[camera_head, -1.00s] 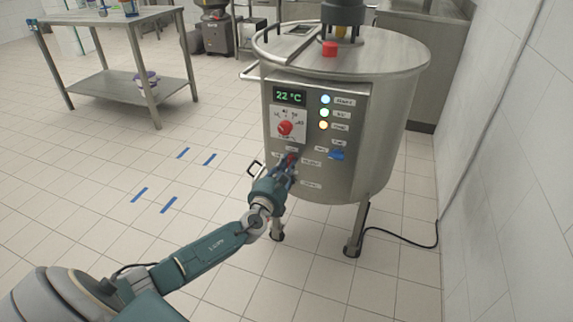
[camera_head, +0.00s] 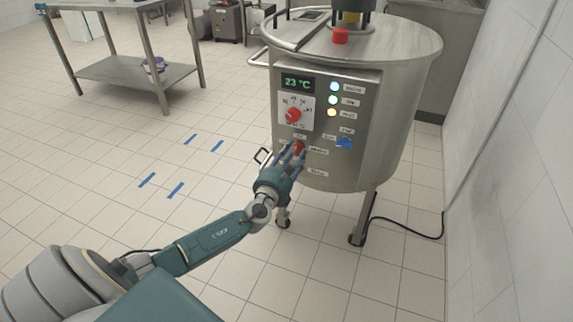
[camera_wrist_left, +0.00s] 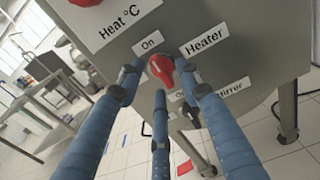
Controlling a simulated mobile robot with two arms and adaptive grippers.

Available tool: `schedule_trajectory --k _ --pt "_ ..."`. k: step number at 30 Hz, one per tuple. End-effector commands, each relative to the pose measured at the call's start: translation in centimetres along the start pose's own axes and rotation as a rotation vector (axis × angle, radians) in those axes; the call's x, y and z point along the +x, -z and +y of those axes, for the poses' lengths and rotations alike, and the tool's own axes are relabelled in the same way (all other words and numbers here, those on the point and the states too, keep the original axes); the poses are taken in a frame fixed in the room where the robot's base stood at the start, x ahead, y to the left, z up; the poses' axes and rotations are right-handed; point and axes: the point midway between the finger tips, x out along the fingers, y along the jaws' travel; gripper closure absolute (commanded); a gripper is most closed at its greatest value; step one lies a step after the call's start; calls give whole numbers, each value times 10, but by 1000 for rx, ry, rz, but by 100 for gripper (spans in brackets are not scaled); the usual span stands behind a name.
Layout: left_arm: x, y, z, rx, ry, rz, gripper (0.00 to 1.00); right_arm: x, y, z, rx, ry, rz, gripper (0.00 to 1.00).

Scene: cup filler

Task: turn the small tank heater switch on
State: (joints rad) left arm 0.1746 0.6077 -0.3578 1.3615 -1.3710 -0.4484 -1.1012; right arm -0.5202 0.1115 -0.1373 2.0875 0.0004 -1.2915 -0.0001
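The small tank (camera_head: 400,110) is a round steel vessel on legs with a front control panel. The red heater switch (camera_head: 298,148) sits low on the panel, partly behind my fingers; it also shows in the left wrist view (camera_wrist_left: 161,68), between the "On" and "Heater" labels. My left gripper (camera_head: 291,160) is at the switch. Its three blue fingers are spread around the switch in the left wrist view (camera_wrist_left: 160,82), with the right fingertip very close; contact is unclear. The label under the switch is partly hidden. The display (camera_head: 297,83) reads 23 °C. My right gripper is not in view.
A red dial (camera_head: 293,115) is above the switch, and a blue knob (camera_head: 344,142) is to its right. Three lamps (camera_head: 333,100) are lit. A steel table (camera_head: 130,70) stands back left. A black cable (camera_head: 405,232) lies on the floor by the right wall.

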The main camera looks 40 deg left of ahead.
Motion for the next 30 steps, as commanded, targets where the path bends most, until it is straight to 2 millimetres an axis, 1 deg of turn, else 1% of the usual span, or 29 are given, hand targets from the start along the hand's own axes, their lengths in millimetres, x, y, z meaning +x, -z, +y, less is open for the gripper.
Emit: schedule_trajectory --k 9,12,15,18,21,30 --pt "-67 2 0 2 2 5 65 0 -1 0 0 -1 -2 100" --pt "-85 2 0 2 2 5 65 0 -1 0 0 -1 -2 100" --pt "-98 2 0 2 1 5 65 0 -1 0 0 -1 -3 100" --pt "-106 2 0 1 1 4 65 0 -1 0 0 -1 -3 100" --pt "-109 1 0 1 0 3 65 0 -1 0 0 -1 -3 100" --pt "-110 1 0 1 0 2 65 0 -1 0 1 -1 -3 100"
